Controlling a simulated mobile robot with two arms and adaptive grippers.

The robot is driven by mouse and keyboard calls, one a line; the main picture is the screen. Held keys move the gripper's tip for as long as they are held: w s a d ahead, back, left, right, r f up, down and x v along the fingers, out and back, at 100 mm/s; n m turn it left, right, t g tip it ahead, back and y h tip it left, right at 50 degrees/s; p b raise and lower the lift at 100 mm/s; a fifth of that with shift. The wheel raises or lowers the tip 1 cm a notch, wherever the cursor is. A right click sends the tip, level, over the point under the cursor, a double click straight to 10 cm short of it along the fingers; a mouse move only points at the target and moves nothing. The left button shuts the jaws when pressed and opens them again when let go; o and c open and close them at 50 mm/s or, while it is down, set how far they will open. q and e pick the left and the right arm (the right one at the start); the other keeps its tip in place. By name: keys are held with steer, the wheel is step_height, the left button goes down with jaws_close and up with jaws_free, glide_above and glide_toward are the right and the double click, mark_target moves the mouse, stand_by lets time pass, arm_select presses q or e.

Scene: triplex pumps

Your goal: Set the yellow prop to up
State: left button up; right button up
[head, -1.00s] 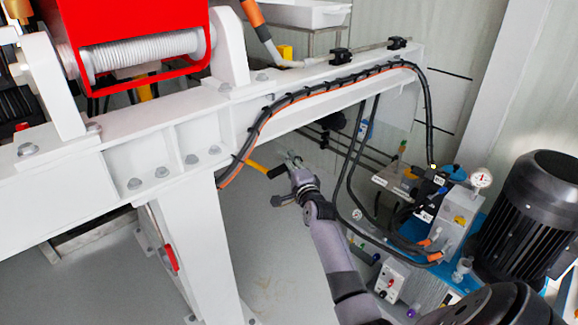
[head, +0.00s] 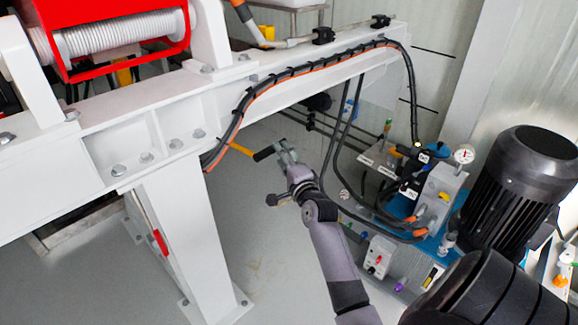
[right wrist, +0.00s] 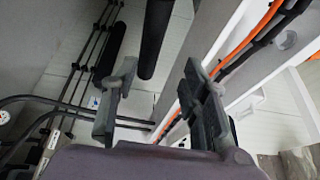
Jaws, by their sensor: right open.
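The yellow prop (head: 241,149) is a thin yellow bar with a black grip (head: 264,153), sticking out to the right from behind the white leg under the white beam. My right gripper (head: 286,154) is close to the end of the black grip. In the right wrist view my right gripper (right wrist: 160,78) is open. A thick black rod (right wrist: 155,40), which looks like the prop's grip, ends between and beyond the fingertips. I cannot tell whether it touches them. No yellow shows in that view. My left gripper is not in view.
The white beam (head: 190,105) carries a black and orange cable bundle (head: 300,68) above the prop. Hoses hang to the right, near a pump unit with a gauge (head: 464,154) and a black motor (head: 520,190). Grey floor below the prop is clear.

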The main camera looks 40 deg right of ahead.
steer(key=v, duration=0.4)
steer(key=shift+s+a, duration=0.15)
steer(key=shift+s, duration=0.25)
